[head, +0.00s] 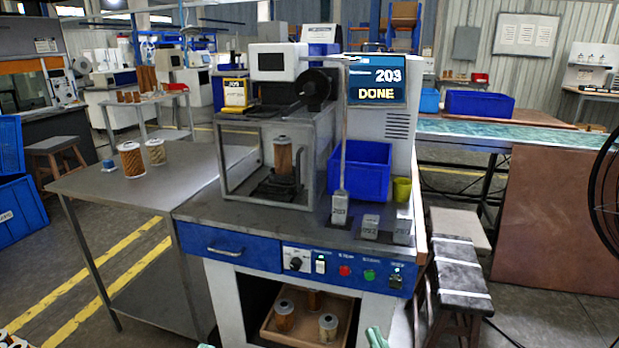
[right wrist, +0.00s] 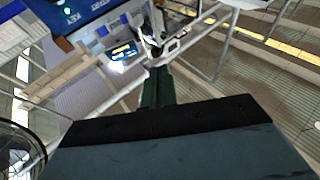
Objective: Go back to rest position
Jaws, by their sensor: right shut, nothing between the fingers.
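My right gripper (head: 377,338) shows as pale green fingertips at the bottom edge of the head view, low in front of the workstation. In the right wrist view its dark green fingers (right wrist: 158,88) are together, with nothing between them. A small greenish bit at the bottom edge of the head view, left of the cabinet, may be the tip of my left gripper; its jaws do not show. A filter cartridge (head: 283,155) stands upright inside the frame of the test machine (head: 222,165). The screen (head: 377,92) reads "203 DONE".
A blue bin (head: 358,171), a yellow-green cup (head: 402,189) and grey blocks stand on the bench. A lower tray (head: 268,338) holds several cartridges. Two cartridges (head: 131,160) stand on the left side table (head: 100,183). A stool (head: 459,268) is close on the right.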

